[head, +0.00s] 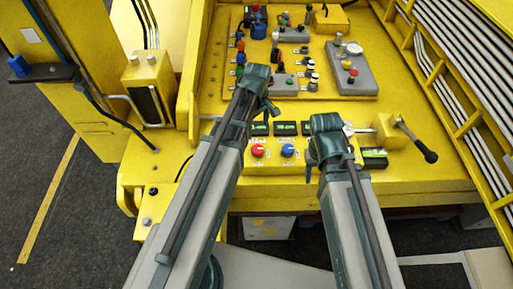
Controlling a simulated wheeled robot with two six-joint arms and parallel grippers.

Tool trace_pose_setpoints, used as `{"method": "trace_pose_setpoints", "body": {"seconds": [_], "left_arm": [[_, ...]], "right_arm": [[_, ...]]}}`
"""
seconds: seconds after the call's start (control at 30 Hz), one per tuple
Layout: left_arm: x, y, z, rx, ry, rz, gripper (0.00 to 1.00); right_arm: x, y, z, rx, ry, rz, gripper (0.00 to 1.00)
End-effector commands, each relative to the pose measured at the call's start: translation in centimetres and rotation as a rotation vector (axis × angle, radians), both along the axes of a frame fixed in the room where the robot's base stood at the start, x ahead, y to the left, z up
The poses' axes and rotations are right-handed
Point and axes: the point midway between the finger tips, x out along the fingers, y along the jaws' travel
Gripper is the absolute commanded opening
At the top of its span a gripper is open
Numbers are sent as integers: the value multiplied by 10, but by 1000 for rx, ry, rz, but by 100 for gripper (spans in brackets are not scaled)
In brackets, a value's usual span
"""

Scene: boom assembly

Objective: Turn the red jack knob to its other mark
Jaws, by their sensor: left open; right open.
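The red knob (258,151) sits on the yellow front panel, just left of a blue knob (288,151). Both have pale markings around them, too small to read. My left gripper (271,107) is open, above and beyond the red knob, apart from it and over the edge of the console top. My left forearm passes close to the left of the red knob. My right gripper (311,158) is open, right of the blue knob. Both grippers' fingers are partly hidden by my own arms.
Small dark displays (286,128) line the panel above the knobs. A black-handled lever (429,155) sticks out at the right. Buttons and a grey control box (352,75) crowd the console top. Yellow walls and pipes (455,70) bound the right side.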

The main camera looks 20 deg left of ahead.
Motion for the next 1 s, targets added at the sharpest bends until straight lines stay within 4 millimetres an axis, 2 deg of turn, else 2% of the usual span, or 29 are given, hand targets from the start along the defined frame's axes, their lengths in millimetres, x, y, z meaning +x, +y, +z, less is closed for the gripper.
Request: {"method": "trace_pose_setpoints", "body": {"seconds": [0.03,0.7,0.83,1.0], "left_arm": [[0,0,-10,0,0,-1,91],[0,0,-101,0,0,-1,91],[0,0,-117,0,0,-1,91],[0,0,-126,0,0,-1,91]], "right_arm": [[0,0,-10,0,0,0,50],[0,0,-101,-1,-2,9,50],[0,0,-117,-2,-2,11,50],[1,0,-126,-2,-2,12,50]]}}
